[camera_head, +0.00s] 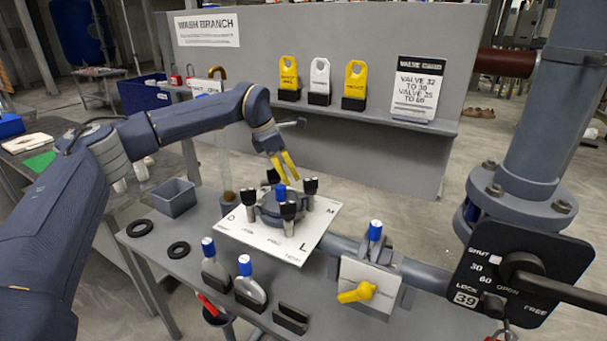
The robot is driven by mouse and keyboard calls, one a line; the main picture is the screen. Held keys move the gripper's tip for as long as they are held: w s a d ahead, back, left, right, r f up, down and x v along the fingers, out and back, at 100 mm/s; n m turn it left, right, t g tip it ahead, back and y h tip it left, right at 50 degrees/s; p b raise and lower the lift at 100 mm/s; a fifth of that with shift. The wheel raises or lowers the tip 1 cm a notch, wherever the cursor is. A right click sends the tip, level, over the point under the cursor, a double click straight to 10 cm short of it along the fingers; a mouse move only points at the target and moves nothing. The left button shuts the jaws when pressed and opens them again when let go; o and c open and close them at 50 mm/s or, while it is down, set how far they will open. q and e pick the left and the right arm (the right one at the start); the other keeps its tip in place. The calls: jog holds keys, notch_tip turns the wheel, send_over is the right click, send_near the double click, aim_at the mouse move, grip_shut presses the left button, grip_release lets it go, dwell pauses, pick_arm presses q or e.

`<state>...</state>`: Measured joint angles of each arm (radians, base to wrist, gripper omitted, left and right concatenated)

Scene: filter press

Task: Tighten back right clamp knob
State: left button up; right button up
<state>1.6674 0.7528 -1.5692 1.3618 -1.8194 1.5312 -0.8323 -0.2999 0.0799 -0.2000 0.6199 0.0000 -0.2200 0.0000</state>
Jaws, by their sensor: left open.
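My left gripper (287,176), with two yellow fingers pointing down, is open above the round grey filter press (268,211). Its fingertips are close to the back knobs and above the blue-topped centre post (281,191). The back right clamp knob (310,187) is black on top and stands just right of the fingertips, not between them. Other black knobs stand at the back (272,176), the left (250,198) and the front (289,211). The back one is partly hidden. I cannot tell whether the fingers touch anything. My right gripper is not in view.
The press sits on a white lettered board (311,234) on a grey bench. A shelf panel (375,121) stands behind.

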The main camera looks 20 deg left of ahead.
pick_arm(q)
jog(key=shift+s+a, duration=0.7)
jog(key=shift+a, duration=0.25)
jog(key=shift+s+a, duration=0.65)
jog(key=shift+a, duration=0.35)
jog(key=shift+s+a, duration=0.7)
jog(key=shift+a, duration=0.25)
